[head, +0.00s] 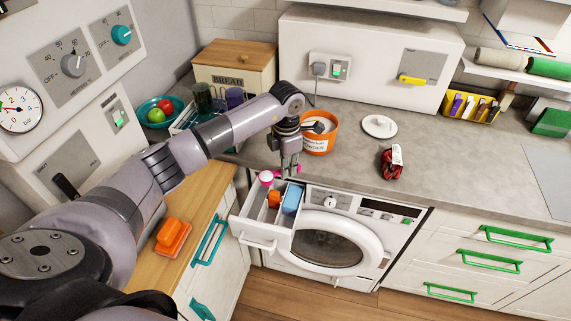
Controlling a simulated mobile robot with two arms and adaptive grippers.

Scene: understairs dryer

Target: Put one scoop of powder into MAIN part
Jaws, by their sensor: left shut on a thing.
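My left gripper (289,166) is shut on the handle of a pink scoop (266,178) and holds it above the detergent drawer (260,240). The scoop's cup is over the left part of the drawer and looks pale inside, like white powder. The drawer is pulled out of the white washing machine (340,275). An orange piece (274,199) and a blue piece (292,199) sit in its middle and right parts. No MAIN label is readable. An orange tub (320,143) of white powder stands open on the counter, partly behind my gripper. My right gripper is out of view.
The tub's white lid (379,126) and a dark red packet (391,163) lie on the grey counter. A bread box (233,66), a fruit bowl (160,112) and a rack of cups stand behind my arm. An orange container (172,237) sits on the wooden top at left.

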